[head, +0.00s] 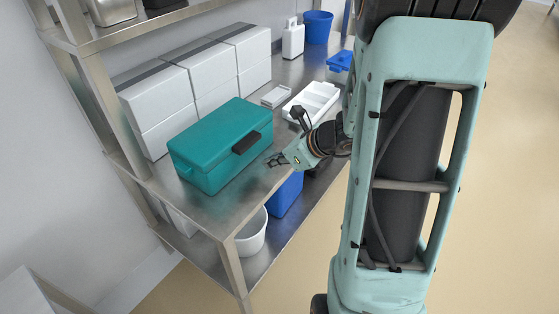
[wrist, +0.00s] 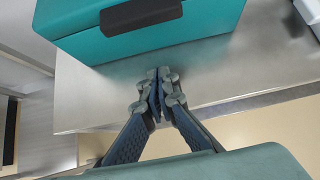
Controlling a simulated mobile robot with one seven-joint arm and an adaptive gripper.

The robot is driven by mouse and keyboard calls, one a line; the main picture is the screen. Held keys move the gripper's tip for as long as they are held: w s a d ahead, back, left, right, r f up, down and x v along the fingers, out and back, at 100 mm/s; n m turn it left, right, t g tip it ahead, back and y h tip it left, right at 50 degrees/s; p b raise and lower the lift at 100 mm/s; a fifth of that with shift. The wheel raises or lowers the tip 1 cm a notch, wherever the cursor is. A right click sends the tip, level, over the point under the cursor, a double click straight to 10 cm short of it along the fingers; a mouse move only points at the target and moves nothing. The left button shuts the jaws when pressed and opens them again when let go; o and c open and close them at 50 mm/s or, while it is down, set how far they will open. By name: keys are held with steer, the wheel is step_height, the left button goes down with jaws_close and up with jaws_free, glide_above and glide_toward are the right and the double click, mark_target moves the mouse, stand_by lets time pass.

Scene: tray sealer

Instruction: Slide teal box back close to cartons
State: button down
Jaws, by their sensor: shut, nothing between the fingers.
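The teal box (head: 214,146) sits on the steel table near its front edge, in front of the white cartons (head: 195,82), with a narrow gap between them in places that I cannot measure. Its dark handle (head: 246,142) faces the table's front edge. In the wrist view the box (wrist: 150,28) fills the top, with the handle (wrist: 141,15) at its upper middle. My gripper (head: 273,161) is shut and empty, just in front of the box at the table's edge. In the wrist view the fingertips (wrist: 159,73) point at the box's front face, apparently a little short of it.
A white divided tray (head: 312,101) and a small white dish (head: 276,96) lie right of the box. A white jug (head: 293,38) and blue bucket (head: 318,27) stand at the back. A shelf post (head: 100,105) rises at the left. Bare steel table (wrist: 230,75) shows beside my fingers.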

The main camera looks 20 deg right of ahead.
mark_target(246, 161)
steer(key=w+a, duration=0.1)
steer(key=w+a+f, duration=0.2)
steer(key=w, duration=0.1)
steer(key=shift+a, duration=0.1)
steer(key=shift+w+a, duration=0.25)
steer(key=shift+w, duration=0.2)
steer(key=w+a, duration=0.1)
steer(key=w, duration=0.1)
steer(key=w+a, duration=0.3)
steer(key=w, duration=0.1)
steer(key=shift+a, duration=0.25)
steer(key=shift+s+d, duration=0.1)
